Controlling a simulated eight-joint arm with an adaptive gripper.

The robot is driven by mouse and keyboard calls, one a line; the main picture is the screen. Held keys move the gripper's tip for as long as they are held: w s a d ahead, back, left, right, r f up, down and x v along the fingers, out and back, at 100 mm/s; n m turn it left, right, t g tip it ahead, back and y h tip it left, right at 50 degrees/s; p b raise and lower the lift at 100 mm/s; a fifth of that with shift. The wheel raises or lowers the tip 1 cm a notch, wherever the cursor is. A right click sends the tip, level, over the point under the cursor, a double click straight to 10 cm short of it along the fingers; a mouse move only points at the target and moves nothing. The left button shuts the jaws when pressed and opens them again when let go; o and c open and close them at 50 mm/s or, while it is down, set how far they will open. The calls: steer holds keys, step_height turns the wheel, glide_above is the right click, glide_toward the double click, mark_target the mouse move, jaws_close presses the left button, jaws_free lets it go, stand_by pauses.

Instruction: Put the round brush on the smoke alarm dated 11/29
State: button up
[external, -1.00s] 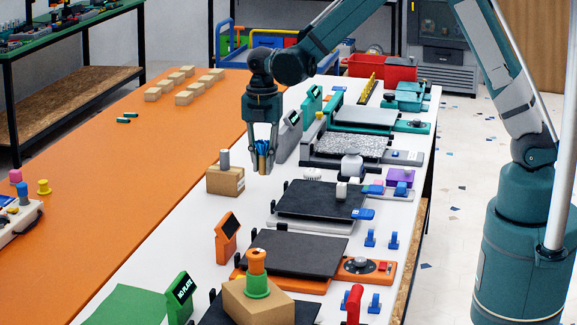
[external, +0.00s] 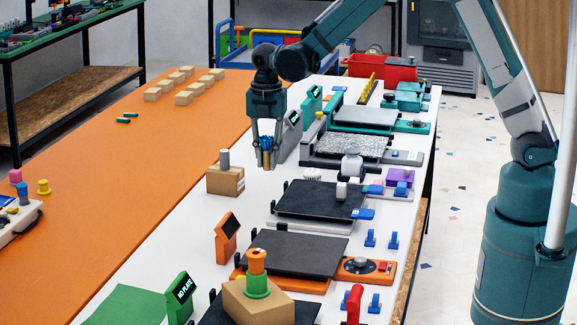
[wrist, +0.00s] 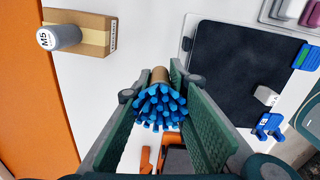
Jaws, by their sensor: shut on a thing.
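My gripper (external: 266,160) is shut on the round brush, above the white bench between the cardboard box and the printer row. In the wrist view the round brush (wrist: 160,104) has a cluster of blue bristles facing the camera and a brown body behind them, between the two green finger pads. It is small in the external view. I cannot pick out a smoke alarm dated 11/29, as no such date is legible. A small white round thing (external: 312,174) lies on the bench to the right of my gripper; I cannot tell what it is.
A cardboard box (external: 225,181) with a grey cylinder (external: 224,159) on top stands left of my gripper. Printers with dark plates (external: 318,200) line the bench to the right. A box with an orange and green spool (external: 257,276) stands in front. The orange strip (external: 130,205) is mostly clear.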

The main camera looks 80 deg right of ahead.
steer(key=s+d+r+n+p, duration=0.1)
steer(key=s+d, duration=0.3)
steer(key=d, duration=0.5)
steer(key=s+d+r+p, duration=0.1)
steer(key=s+d+r, duration=0.1)
steer(key=s+d, duration=0.3)
steer(key=d, duration=0.4)
steer(key=shift+s+r+n, duration=0.2)
steer(key=shift+r+n, duration=0.2)
glide_above(312, 171)
steer(key=shift+d+f, duration=0.2)
steer(key=shift+f, duration=2.95)
steer(key=shift+f+b, duration=0.35)
steer(key=shift+f, duration=1.5)
steer(key=shift+f, duration=0.15)
steer(key=o, duration=0.8)
